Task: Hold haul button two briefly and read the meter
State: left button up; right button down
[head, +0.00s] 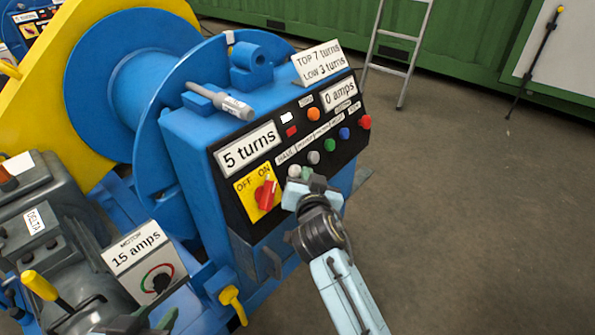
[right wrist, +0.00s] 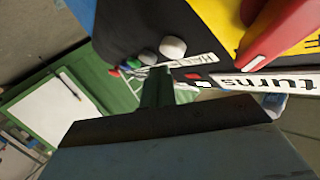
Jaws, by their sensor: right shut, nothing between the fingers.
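The control box has a black panel (head: 236,171) with a row of buttons: pale (head: 294,171), grey (head: 313,157), green (head: 329,145), blue (head: 344,133) and red (head: 365,122). A HAUL label (head: 286,157) sits by the pale one; the others are too small to read. The meter (head: 340,94) reads 0 amps. A display (head: 249,147) reads 5 turns. My right gripper (head: 305,177) is shut and empty just below the pale button; its green fingertips (right wrist: 160,85) point at the row. I cannot tell whether they touch. A dark form at the bottom left may be my left gripper (head: 150,321).
The red switch (head: 265,192) stands at ON. A card (head: 319,63) reads TOP 7 turns, LOW 3 turns. The motor plate (head: 136,249) reads 15 amps. A blue drum stands left; the floor right is clear before a ladder (head: 398,50).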

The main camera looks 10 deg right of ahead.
jog(key=shift+a, duration=0.1)
dwell(0.5)
jog(key=shift+w+a+f+b, duration=0.15)
jog(key=shift+w+f+b, duration=0.05)
jog(key=shift+w+b, duration=0.1)
jog(key=shift+w+a+f+b, duration=0.25)
jog(key=shift+w+a+b, duration=0.1)
jog(key=shift+b, duration=0.1)
dwell(0.6)
jog(key=shift+s+d+r, duration=0.1)
jog(key=shift+r, duration=0.05)
dwell(3.3)
jog(key=shift+s+d+r+p, duration=0.3)
jog(key=shift+s+d+p, duration=0.2)
jog(key=shift+p, duration=0.35)
jog(key=shift+s, duration=0.1)
